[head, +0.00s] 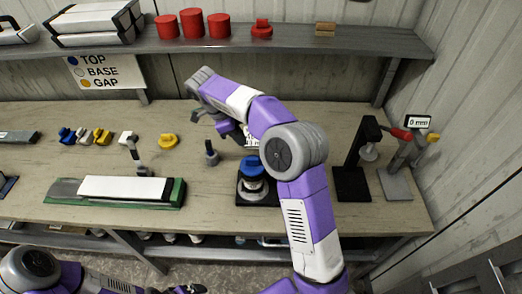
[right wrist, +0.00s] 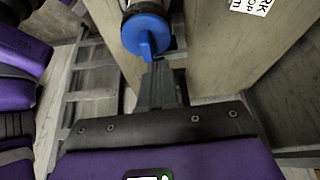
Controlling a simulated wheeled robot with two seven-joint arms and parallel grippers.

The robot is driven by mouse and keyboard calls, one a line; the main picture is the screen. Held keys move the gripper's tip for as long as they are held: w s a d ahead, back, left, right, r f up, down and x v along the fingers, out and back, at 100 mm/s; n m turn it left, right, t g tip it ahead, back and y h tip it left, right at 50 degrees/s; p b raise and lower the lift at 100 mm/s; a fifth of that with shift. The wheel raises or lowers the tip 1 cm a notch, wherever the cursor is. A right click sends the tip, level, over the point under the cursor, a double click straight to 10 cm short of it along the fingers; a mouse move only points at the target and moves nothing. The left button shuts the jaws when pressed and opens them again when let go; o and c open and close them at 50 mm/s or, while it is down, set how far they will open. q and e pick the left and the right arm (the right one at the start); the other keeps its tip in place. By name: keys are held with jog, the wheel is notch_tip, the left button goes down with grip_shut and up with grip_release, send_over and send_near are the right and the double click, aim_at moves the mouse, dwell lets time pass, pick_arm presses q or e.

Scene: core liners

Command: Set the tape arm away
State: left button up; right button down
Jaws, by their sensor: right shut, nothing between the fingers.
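I cannot tell for sure which thing is the tape arm. A black upright stand (head: 352,165) with a short top arm and a pale round piece hanging below it stands at the right of the bench. A small grey jointed arm (head: 136,156) with a pale end stands behind the green tray. A short tube with a blue cap (head: 251,165) stands upright on a black base; the cap also shows in the right wrist view (right wrist: 146,34). My right gripper (right wrist: 155,68) is shut and empty, its tips close to the cap's tab; contact is unclear. My left gripper (head: 187,290) is low at the bottom edge, only partly visible.
The green tray (head: 60,188) holds a long white-topped piece. A grey stand with a "0 mm" display (head: 417,121) is at the far right. Blue and yellow caps (head: 168,141) lie at the back left. A shelf (head: 280,43) with red cylinders crosses above the bench.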

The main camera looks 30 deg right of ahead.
jog(key=x, duration=0.6)
jog(key=shift+w+f+b, duration=0.1)
jog(key=shift+f+b, duration=0.05)
jog(key=shift+b, duration=0.2)
jog(key=d, duration=0.1)
jog(key=s+d, duration=0.1)
jog(key=d, duration=0.1)
jog(key=shift+s+f, duration=0.2)
jog(key=shift+f, duration=0.05)
jog(key=shift+s+d, duration=0.25)
jog(key=shift+d, duration=0.2)
jog(key=shift+s+n+b, duration=0.15)
jog(key=shift+n+b, duration=0.25)
jog(key=shift+s+d+n+t+b, duration=0.15)
jog(key=shift+n+t+b, duration=0.15)
jog(key=shift+n+b, duration=0.15)
